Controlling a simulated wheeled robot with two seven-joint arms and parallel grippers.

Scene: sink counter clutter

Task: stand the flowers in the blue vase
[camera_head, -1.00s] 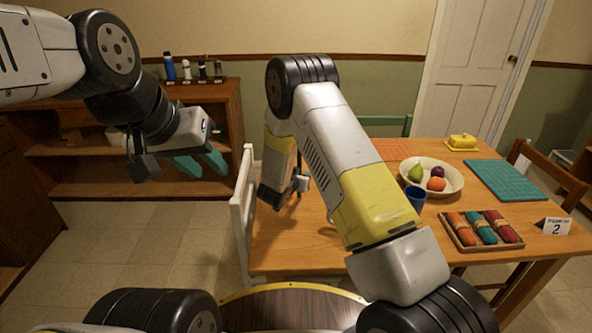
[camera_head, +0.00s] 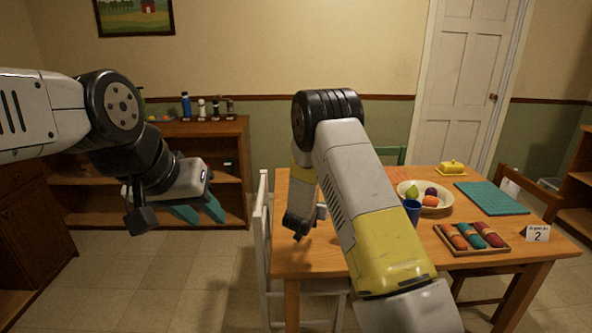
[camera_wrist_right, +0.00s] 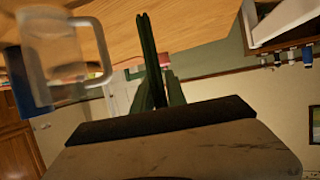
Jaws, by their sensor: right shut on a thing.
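A blue cup-like vessel (camera_head: 413,211) stands on the wooden table beside the fruit bowl, partly behind my right arm; I cannot tell whether it is the vase. No flowers can be made out. My right gripper (camera_head: 301,224) is low over the table's left part, mostly hidden by its own arm in the head view. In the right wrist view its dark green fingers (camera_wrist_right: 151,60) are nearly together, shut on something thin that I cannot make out. My left gripper (camera_head: 203,213) has teal fingers apart and empty, over the floor left of the table.
A blurred clear mug (camera_wrist_right: 55,55) shows close by in the right wrist view. The table (camera_head: 330,262) also bears a fruit bowl (camera_head: 440,207), a tray of rolled cloths (camera_head: 473,251), a teal mat (camera_head: 490,198) and a yellow butter dish (camera_head: 452,168). A white chair (camera_head: 262,230) stands at its left.

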